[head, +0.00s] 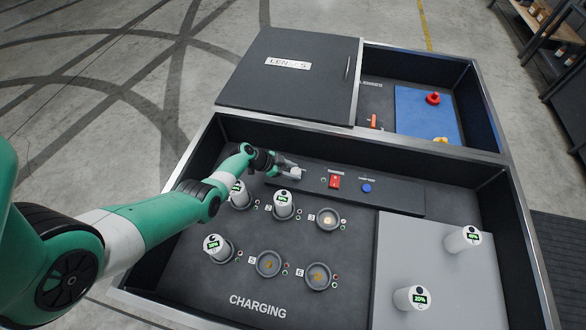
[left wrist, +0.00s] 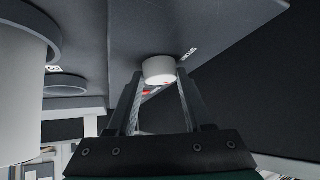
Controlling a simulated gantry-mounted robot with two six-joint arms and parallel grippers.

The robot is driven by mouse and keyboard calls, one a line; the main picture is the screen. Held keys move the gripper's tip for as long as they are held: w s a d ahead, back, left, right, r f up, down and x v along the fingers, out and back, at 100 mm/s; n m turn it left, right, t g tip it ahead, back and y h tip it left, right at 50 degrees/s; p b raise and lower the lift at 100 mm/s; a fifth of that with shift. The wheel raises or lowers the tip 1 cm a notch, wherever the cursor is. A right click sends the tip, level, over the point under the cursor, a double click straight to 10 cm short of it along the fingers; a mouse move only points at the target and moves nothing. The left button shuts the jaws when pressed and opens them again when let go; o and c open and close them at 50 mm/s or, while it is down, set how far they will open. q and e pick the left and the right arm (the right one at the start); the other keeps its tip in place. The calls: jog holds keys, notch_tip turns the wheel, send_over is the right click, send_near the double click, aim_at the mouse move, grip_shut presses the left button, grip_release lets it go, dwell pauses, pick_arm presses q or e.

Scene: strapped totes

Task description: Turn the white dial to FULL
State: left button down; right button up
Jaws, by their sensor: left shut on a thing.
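The white dial (head: 297,174) is on the dark control strip (head: 400,200) at the back of the CHARGING tote. My left gripper (head: 289,168) reaches it from the left, and its jaws are shut on the dial. In the left wrist view the dial (left wrist: 159,70) sits between the two fingertips (left wrist: 158,84). Small white lettering (left wrist: 189,53) shows beside it but is too small to read. The pointer and FULL mark cannot be made out. My right gripper is not in view.
On the same strip are a red switch (head: 335,182) and a blue button (head: 367,188). Several white canisters, such as one (head: 283,205) close below the gripper, stand in charging sockets. Two more canisters (head: 412,298) are on the grey panel (head: 390,260). A dark lid (head: 290,85) lies behind.

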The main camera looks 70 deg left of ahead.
pick_arm(q)
jog(key=shift+a+f+m+h, duration=0.1)
jog(key=shift+f+m+h, duration=0.05)
jog(key=shift+m+h, duration=0.2)
jog(key=shift+m, duration=0.35)
jog(key=shift+c, duration=1.5)
grip_release()
jog(key=p+v, duration=1)
jog(key=v, duration=0.2)
jog(key=shift+p, duration=0.35)
